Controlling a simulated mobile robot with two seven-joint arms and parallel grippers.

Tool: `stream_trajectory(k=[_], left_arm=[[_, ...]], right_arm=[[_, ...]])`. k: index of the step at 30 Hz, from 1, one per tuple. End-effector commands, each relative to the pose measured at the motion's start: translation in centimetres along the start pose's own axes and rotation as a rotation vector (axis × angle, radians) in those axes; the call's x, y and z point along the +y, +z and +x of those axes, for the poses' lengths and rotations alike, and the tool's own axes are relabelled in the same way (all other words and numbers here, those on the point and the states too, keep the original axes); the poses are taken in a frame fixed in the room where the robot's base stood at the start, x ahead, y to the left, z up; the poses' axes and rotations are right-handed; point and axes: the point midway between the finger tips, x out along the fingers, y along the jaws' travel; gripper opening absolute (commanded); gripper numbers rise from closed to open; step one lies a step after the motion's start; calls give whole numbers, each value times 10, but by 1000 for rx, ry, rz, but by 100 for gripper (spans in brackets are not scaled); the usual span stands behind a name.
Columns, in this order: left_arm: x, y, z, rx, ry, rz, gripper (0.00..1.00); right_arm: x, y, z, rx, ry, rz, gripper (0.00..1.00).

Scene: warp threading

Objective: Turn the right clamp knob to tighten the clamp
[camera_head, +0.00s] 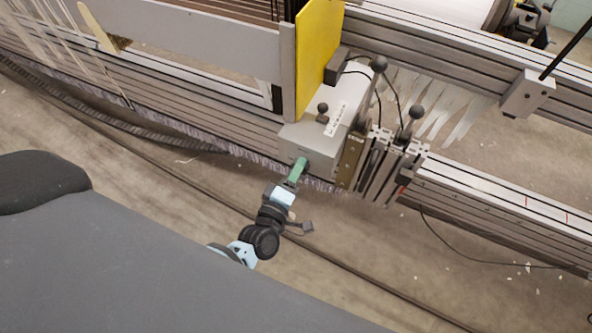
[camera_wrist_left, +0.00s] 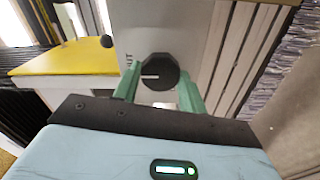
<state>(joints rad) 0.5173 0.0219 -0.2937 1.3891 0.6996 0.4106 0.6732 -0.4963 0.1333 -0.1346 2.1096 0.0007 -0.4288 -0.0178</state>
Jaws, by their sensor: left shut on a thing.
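The clamp knob (camera_wrist_left: 158,72) is a dark, round knob with a white pointer line, on the face of a light grey housing (camera_wrist_left: 152,25). In the wrist view the pointer line lies flat, toward the left. My left gripper (camera_wrist_left: 159,84) has its two green fingers on either side of the knob and is shut on it. In the head view the left gripper (camera_head: 299,166) reaches the lower front of the grey housing (camera_head: 318,137), and its fingers mostly hide the knob. My right gripper is not in view.
A yellow panel (camera_head: 318,50) stands upright behind the housing. Black ball-ended levers (camera_head: 417,112) and cables rise to its right. Long metal rails (camera_head: 500,205) run across the scene, with a purple brush strip (camera_head: 195,138) along the lower edge. Open concrete floor lies in front.

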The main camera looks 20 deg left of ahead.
Motion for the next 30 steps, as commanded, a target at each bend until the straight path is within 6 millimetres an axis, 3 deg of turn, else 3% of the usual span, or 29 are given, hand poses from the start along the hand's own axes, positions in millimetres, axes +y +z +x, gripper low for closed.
stream_trajectory(k=[6, 7, 12, 22, 30], left_arm=[[-1, 0, -1, -2, -2, 5, 19], [-1, 0, -1, -2, -2, 5, 43], [-1, 0, 0, -1, -1, 3, 63], [0, 0, -4, -1, -1, 2, 63], [0, 0, -42, -1, -3, 3, 63]], right_arm=[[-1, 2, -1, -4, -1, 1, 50], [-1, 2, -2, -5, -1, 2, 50], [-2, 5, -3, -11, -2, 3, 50], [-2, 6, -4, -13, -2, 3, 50], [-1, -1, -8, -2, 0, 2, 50]])
